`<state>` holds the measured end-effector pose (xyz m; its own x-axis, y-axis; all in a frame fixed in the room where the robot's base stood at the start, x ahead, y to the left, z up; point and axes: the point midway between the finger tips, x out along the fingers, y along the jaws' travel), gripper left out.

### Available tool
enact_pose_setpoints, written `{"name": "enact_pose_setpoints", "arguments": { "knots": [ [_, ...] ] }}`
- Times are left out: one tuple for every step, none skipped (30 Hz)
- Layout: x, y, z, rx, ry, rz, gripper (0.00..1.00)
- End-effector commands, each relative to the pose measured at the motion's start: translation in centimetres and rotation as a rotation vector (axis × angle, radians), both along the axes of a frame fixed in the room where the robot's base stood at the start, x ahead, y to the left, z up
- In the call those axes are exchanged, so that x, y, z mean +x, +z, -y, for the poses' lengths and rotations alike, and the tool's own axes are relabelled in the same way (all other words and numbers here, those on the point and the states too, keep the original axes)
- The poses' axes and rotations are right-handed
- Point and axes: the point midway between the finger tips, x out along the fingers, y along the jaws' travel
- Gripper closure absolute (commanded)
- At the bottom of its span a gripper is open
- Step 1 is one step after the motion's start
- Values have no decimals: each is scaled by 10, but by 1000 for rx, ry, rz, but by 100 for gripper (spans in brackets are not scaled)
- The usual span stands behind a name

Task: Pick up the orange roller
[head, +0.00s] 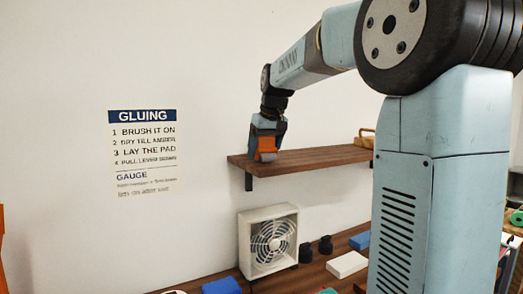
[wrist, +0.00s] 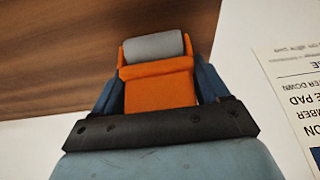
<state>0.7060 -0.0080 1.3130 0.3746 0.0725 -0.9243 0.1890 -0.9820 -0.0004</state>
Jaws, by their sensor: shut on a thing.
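The orange roller (wrist: 158,85) has an orange body with a grey cylinder (wrist: 153,46) at its far end. In the wrist view it sits between the two blue fingers of my gripper (wrist: 155,88), which is shut on it. In the head view the orange roller (head: 266,145) shows at my gripper (head: 266,150), at the left end of the brown wall shelf (head: 315,160). I cannot tell whether the roller touches the shelf.
A wooden-handled thing (head: 364,138) is at the shelf's right end. Below, the counter (head: 315,272) bears a white fan (head: 268,242), two dark objects (head: 316,247), a white block (head: 347,264) and blue blocks (head: 222,286). A gluing sign (head: 143,152) hangs on the wall to the left.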

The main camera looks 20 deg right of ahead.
Motion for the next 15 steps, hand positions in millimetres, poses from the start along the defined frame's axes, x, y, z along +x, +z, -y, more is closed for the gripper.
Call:
{"name": "enact_pose_setpoints", "arguments": {
  "knots": [
    [0,4,0,0,0,1,67],
    [0,7,0,-1,0,2,67],
    [0,12,0,0,0,4,67],
    [1,17,0,0,0,4,67],
    [1,22,1,0,-1,3,67],
    [1,30,1,0,-2,5,67],
    [-4,35,1,0,-1,5,67],
    [-10,41,0,1,-1,6,67],
    [-16,48,1,1,-1,6,67],
    [-21,54,1,2,-1,6,67],
    [-26,61,1,1,-1,7,67],
    [-34,69,1,1,-1,7,67],
    [-39,75,1,1,-1,6,67],
    [-44,81,1,1,-1,6,67],
    [-51,90,1,0,-2,7,67]
  ]
}}
